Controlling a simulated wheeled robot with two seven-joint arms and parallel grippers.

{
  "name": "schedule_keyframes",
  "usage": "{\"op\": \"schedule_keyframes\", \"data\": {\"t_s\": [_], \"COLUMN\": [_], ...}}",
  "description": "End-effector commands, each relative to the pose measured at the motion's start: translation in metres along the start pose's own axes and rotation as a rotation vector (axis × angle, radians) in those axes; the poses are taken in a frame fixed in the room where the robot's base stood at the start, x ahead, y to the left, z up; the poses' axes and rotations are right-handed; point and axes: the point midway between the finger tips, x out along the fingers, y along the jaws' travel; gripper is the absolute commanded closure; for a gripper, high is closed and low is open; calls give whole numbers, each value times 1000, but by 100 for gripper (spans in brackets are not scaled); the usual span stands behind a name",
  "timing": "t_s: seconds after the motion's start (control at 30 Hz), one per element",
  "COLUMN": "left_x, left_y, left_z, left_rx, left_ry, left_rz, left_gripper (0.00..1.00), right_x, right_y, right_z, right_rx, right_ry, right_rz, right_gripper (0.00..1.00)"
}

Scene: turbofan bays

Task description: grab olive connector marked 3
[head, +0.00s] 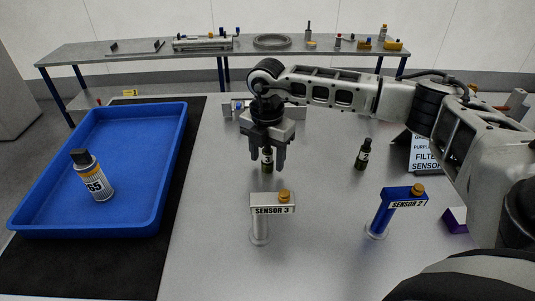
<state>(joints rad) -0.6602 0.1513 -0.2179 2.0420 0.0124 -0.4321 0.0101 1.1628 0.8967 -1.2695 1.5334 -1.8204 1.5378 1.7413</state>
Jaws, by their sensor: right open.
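A dark olive connector (267,164) stands upright on the grey table, showing between the fingertips of my right gripper. Its top is partly hidden by the gripper, and I cannot read its mark. A second dark olive connector (362,154) stands upright further right, with a pale label too small to read surely. My right gripper (267,158) points down, open, with one finger on each side of the first connector in the picture. I cannot tell whether the fingers touch it. My left gripper is not in view.
A white SENSOR 3 post (262,220) and a blue SENSOR 2 post (383,215) stand in front. A sign (425,155) and a purple block (454,220) are at right. A back bench (150,52) holds parts.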

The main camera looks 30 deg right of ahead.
Motion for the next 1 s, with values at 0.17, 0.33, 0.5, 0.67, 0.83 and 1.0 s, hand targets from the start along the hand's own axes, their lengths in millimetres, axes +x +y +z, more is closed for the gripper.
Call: {"op": "schedule_keyframes", "data": {"t_s": [0.17,0.33,0.5,0.67,0.83,1.0], "left_x": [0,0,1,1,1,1], "left_y": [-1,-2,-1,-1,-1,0], "left_z": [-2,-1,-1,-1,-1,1], "left_rx": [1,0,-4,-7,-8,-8], "left_ry": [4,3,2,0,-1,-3], "left_rz": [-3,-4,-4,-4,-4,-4], "left_gripper": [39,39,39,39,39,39], "right_x": [12,12,12,12,11,1], "right_y": [0,0,0,0,0,1], "right_z": [0,0,0,0,0,0], "right_rx": [0,0,-1,0,0,0], "right_ry": [0,0,0,0,0,-1], "right_rz": [1,1,1,1,1,3], "right_gripper": [48,48,92,96,96,96]}}
